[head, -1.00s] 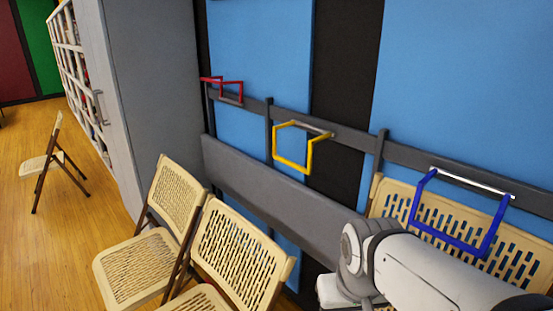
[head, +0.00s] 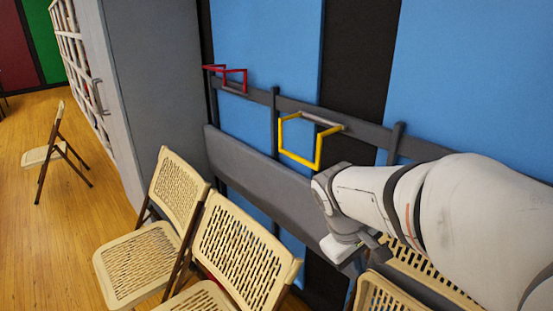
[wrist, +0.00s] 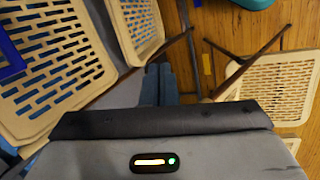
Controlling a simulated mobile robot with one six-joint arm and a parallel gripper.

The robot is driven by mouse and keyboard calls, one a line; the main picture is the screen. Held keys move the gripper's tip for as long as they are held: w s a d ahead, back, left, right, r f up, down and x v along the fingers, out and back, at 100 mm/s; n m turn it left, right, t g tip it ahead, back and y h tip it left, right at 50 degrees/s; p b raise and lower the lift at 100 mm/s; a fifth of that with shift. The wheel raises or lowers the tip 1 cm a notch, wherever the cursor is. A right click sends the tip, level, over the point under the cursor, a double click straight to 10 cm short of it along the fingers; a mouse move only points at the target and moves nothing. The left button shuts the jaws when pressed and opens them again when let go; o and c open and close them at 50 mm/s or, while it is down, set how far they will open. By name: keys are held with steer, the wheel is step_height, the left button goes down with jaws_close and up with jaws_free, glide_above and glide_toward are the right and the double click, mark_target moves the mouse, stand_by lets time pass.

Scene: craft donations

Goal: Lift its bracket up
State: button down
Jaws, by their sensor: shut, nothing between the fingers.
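Three U-shaped brackets belong to the dark rail on the blue wall. The yellow bracket (head: 301,158) hangs down from its grey rod in the middle of the head view. The red bracket (head: 236,76) juts out higher, at the far left end. My arm hides the blue bracket in the head view; a blue piece, probably part of it, shows at the left edge of the wrist view (wrist: 10,62). My gripper (head: 376,249) is below and right of the yellow bracket, apart from it. In the wrist view its fingertips (wrist: 159,84) are together and empty.
Tan folding chairs (head: 243,250) stand in front of the wall, some below my gripper. A grey cabinet (head: 155,90) stands at left. Another chair (head: 45,155) stands farther off on the open wood floor (head: 50,240).

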steer(key=w+f+n+t+h+b, duration=0.25)
steer(key=w+n+h, duration=0.8)
steer(key=w, duration=1.35)
steer(key=w+a+f+n+t+h+b, duration=0.1)
steer(key=w+a+f+n+t+h, duration=0.1)
steer(key=w+a+f+n+t, duration=0.3)
steer(key=w+a+n+t, duration=0.4)
steer(key=w+a+n, duration=0.1)
steer(key=w+a, duration=0.2)
steer(key=shift+w+a, duration=0.15)
steer(key=shift+w, duration=0.55)
steer(key=shift+h, duration=0.35)
steer(key=w+d+r+p, duration=0.1)
steer(key=w+d+r, duration=0.3)
steer(key=d+r, duration=0.1)
steer(key=shift+w+d+r+p, duration=0.2)
steer(key=shift+d+r+p, duration=0.1)
steer(key=shift+d+r, duration=0.15)
